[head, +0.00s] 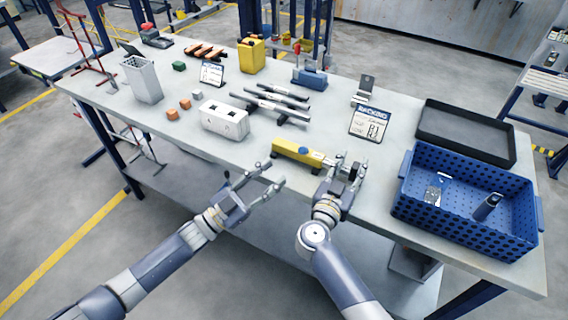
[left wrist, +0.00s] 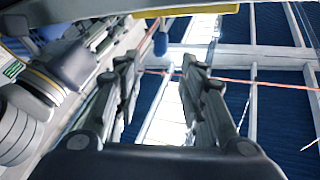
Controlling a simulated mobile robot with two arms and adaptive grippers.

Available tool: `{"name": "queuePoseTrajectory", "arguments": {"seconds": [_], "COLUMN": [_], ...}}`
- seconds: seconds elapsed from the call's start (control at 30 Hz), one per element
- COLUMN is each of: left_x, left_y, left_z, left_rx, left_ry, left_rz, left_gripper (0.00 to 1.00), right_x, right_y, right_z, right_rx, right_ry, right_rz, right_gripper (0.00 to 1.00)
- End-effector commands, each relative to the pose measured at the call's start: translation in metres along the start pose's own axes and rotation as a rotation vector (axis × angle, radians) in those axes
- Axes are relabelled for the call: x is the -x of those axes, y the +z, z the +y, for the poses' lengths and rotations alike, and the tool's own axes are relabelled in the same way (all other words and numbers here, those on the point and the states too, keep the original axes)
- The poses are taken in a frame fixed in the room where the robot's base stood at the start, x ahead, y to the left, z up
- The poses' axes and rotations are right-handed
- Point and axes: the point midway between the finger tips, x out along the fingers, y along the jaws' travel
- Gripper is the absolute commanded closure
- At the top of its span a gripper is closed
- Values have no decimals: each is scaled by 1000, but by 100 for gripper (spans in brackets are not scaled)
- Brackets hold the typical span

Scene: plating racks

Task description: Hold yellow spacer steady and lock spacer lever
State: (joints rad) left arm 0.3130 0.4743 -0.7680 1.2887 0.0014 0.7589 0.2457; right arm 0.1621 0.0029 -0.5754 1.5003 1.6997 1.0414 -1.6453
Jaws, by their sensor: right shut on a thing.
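I cannot make out the lever clearly.
The workbench (head: 190,137) holds a blue perforated crate (head: 470,232) and a black tray (head: 465,133) at right. A white block (head: 225,120), dark bars (head: 277,103) and a sign card (head: 370,122) stand behind the spacer. The front edge left of the spacer is clear.

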Motion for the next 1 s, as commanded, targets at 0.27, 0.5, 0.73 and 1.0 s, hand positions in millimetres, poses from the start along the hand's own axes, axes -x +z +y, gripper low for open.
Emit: {"name": "queuePoseTrajectory", "arguments": {"seconds": [0.27, 0.5, 0.73, 1.0], "left_x": [12, 11, 0, -12], "left_y": [-1, -1, -5, -22], "left_z": [0, 1, 16, 33], "left_rx": [0, 2, 41, 113], "left_ry": [-1, -1, -20, -106], "left_rz": [1, -1, -64, -220], "left_gripper": [63, 63, 63, 63], "right_x": [0, 0, 0, 0], "right_y": [1, 1, 1, 1], "right_z": [0, 0, 0, 0], "right_rx": [4, 4, 4, 4], "right_ry": [-1, -1, -1, 0], "right_rz": [-1, -1, -1, -1], "right_gripper": [98, 98, 98, 98]}}
